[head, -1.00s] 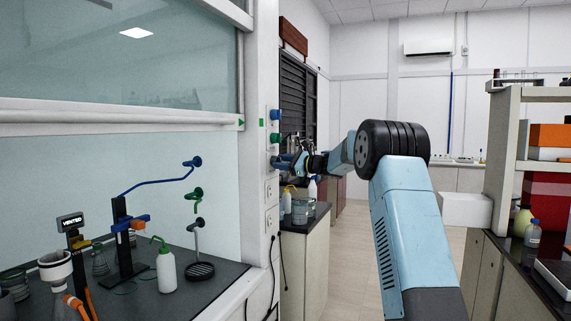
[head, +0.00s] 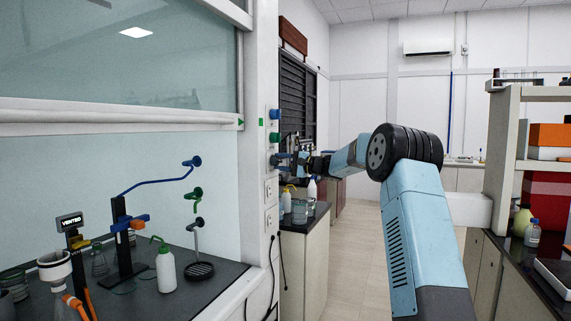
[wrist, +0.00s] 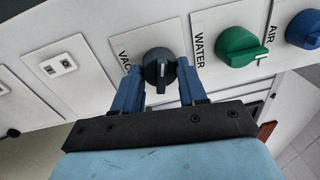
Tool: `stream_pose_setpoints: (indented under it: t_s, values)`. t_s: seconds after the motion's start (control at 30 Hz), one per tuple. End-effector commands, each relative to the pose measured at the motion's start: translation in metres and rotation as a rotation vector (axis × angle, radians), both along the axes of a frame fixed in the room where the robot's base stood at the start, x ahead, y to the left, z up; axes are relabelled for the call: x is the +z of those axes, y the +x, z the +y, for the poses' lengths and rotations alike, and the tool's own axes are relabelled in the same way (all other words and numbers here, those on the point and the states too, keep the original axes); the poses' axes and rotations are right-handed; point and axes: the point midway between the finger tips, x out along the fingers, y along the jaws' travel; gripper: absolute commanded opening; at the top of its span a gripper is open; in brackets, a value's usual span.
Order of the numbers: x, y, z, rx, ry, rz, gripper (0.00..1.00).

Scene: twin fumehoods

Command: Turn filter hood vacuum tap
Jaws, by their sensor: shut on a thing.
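The vacuum tap is a dark grey knob (wrist: 160,68) on a white panel, beside a partly hidden label that begins "VAC". In the wrist view its white pointer mark faces toward my gripper. My gripper (wrist: 161,82) has its two blue fingers on either side of the knob, shut on it. In the head view my gripper (head: 287,158) is at the hood's side post, at the lowest of the knobs, and the grey knob is largely hidden there.
A green water knob (wrist: 238,46) and a blue air knob (wrist: 304,29) sit beside the grey one. Sockets (head: 270,188) are below on the post. The hood bench (head: 215,290) holds a wash bottle (head: 166,270) and a filter funnel (head: 55,266). A display (head: 71,222) reads "VENTED".

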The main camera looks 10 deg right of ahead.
Motion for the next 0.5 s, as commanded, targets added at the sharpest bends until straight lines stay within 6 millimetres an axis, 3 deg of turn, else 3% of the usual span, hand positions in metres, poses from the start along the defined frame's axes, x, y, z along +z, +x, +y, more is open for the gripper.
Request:
stream_pose_setpoints:
  t_s: [0.03, 0.5]
  values:
    - [-0.0017, -0.0006, 0.0070, 0.012, -0.015, -0.022, 0.11]
    - [-0.0029, -0.0006, 0.0077, 0.013, -0.117, -0.160, 0.12]
